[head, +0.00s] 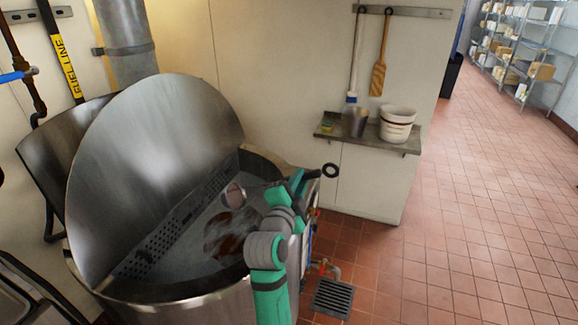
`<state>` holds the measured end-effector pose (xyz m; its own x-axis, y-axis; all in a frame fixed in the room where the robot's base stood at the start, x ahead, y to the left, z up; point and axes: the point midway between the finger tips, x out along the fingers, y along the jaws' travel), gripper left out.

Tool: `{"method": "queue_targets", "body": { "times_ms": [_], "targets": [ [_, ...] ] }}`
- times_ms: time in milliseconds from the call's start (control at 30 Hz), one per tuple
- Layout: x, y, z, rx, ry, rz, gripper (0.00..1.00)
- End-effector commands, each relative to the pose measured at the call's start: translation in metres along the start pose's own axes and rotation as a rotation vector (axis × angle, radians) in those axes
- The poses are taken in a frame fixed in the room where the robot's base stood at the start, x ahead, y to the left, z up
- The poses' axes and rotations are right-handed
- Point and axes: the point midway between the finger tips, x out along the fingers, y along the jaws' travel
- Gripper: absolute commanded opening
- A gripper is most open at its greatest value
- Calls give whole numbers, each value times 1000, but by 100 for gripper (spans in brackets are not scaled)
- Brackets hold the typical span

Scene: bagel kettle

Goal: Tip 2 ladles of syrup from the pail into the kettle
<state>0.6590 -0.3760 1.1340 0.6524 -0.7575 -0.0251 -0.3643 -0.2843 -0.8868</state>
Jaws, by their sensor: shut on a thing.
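The kettle (180,292) is a big round steel vessel at the left, its lid raised, with greyish liquid inside. My gripper (296,184) is over its right rim, shut on the handle of a ladle. The ladle's bowl (234,195) hangs over the liquid and looks tipped, with a reddish-brown tint inside. The handle's black looped end (330,170) sticks out to the right. A brown syrup patch (230,236) spreads in the liquid below the bowl. The pail (398,122), white with a dark band, stands on the wall shelf; its contents are hidden.
The steel shelf (345,142) also holds a metal container (355,121) and a small yellow-green sponge (327,126). A wooden paddle (379,75) hangs above. A perforated strip (175,228) crosses the kettle. The tiled floor at the right is clear, with a drain grate (334,298).

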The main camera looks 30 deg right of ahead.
Motion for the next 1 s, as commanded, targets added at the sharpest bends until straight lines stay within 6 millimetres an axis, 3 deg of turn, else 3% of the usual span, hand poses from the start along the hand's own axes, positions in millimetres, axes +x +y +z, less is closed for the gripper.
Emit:
{"method": "queue_targets", "body": {
  "times_ms": [333, 500, 1000],
  "targets": [
    [0, 51, -12, 211, 4, -11, 0],
    [-1, 27, -21, 216, 2, -18, 0],
    [1, -59, -4, -124, 3, 3, 0]
  ]
}}
